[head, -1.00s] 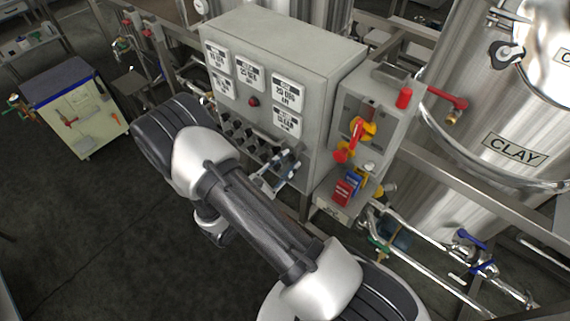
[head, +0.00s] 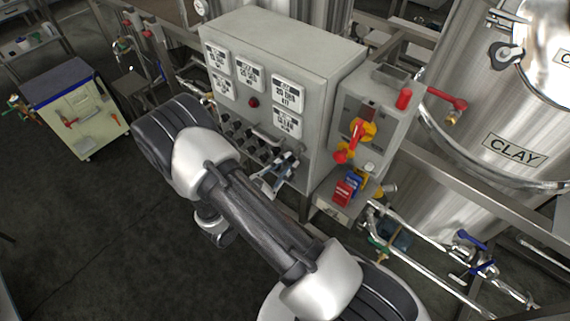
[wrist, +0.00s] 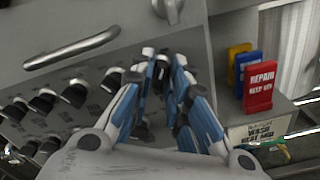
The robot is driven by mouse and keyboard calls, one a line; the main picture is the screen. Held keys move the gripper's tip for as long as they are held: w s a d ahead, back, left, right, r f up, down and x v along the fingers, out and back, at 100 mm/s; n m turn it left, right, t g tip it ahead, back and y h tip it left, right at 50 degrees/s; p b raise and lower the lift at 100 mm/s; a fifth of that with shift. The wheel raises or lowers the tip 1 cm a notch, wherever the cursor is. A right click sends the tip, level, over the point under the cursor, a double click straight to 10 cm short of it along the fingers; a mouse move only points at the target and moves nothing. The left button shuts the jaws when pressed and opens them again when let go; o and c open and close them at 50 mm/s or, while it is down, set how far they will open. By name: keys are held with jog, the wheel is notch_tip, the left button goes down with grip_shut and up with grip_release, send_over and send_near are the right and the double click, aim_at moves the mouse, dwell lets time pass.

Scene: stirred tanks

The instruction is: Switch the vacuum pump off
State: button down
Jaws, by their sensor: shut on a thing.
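The grey control cabinet (head: 290,50) stands in the middle of the head view, with rows of dark knobs (head: 236,128) low on its front. The wrist view shows several of these knobs (wrist: 42,100) at the left, with white caps or pointers. My gripper (head: 286,163) is at the lower right of the cabinet front. In the wrist view its blue and grey fingers (wrist: 163,75) are shut on a dark knob (wrist: 162,60), which they largely hide. I cannot read which label belongs to this knob, or its setting. The vacuum pump cannot be identified.
A metal bar handle (wrist: 72,48) sticks out above the knobs. To the right are a box with a red and yellow rotary switch (head: 355,135), and red (head: 343,193) and blue tags. A steel tank marked CLAY (head: 515,150) stands further right. The floor at left is open.

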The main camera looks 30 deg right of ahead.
jog(key=shift+n, duration=0.3)
jog(key=n+p, duration=0.1)
jog(key=n, duration=0.4)
jog(key=shift+n+p, duration=0.3)
jog(key=shift+p, duration=0.1)
jog(key=n+p, duration=0.1)
jog(key=n, duration=0.4)
jog(key=shift+n, duration=0.4)
jog(key=c, duration=1.7)
grip_release()
jog(key=shift+a, duration=0.1)
jog(key=v, duration=1.2)
